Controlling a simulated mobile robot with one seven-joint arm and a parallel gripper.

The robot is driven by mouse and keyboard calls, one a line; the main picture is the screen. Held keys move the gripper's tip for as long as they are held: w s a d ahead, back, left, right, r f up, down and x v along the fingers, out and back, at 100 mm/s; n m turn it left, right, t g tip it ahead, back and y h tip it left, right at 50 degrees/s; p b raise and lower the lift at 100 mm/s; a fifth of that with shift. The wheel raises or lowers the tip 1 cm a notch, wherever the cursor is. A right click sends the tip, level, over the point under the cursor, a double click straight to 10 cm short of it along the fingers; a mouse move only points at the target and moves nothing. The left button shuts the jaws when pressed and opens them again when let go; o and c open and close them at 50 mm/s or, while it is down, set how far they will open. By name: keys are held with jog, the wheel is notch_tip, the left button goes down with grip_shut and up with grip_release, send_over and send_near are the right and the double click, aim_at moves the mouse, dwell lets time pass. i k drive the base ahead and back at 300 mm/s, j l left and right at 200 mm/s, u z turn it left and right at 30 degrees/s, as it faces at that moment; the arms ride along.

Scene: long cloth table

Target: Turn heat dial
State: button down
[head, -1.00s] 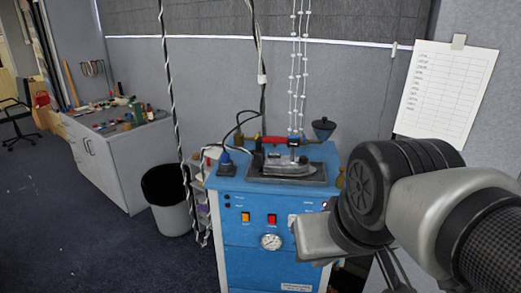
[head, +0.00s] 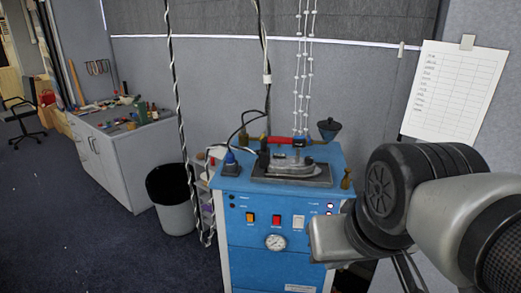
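A blue ironing station (head: 240,265) stands in the middle of the head view. The front panel has an orange switch (head: 249,219), a red switch (head: 276,221), a white switch (head: 298,222) and a round white-faced gauge (head: 275,242). I cannot make out a separate heat dial at this size. The silver end of my arm, with my gripper (head: 333,240), is in front of the panel's right side, covering part of it. The fingertips are not clear.
A grey bin (head: 178,218) stands left of the station. A grey cabinet (head: 118,170) with tools on top is further left. Twisted cables (head: 180,100) hang down beside the station. Dark carpet (head: 75,240) at the left is clear. A paper sheet (head: 455,92) hangs at right.

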aim_at(309, 161)
jog(key=u, duration=3.55)
jog(key=z, duration=3.55)
jog(key=i, duration=0.4)
jog(key=i+l+u, duration=0.1)
jog(key=i, duration=0.25)
